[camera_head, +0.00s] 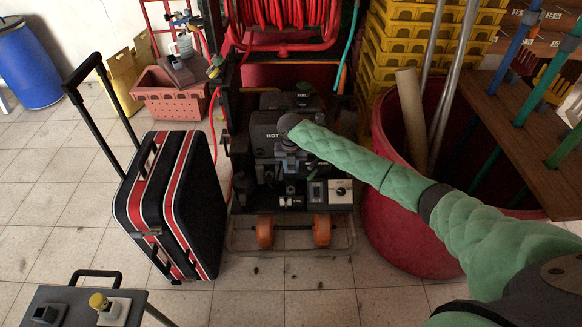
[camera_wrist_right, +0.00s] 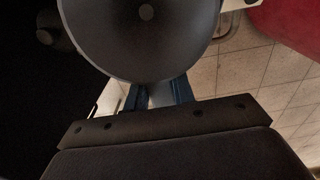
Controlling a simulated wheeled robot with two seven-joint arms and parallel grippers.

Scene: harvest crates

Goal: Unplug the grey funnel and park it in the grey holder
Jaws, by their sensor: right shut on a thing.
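The grey funnel (camera_wrist_right: 140,45) shows in the right wrist view as a large, dark grey round shape with a small light spot. My right gripper (camera_wrist_right: 158,97) has its blue fingers shut on the funnel's narrow part. A small dark grey block (camera_head: 48,313) on the cart at the lower left may be the grey holder. My left gripper is not in view.
A black and red suitcase (camera_head: 172,205) stands between cart and machine. A red tub (camera_head: 400,225) stands right of the machine. Tiled floor in front is clear.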

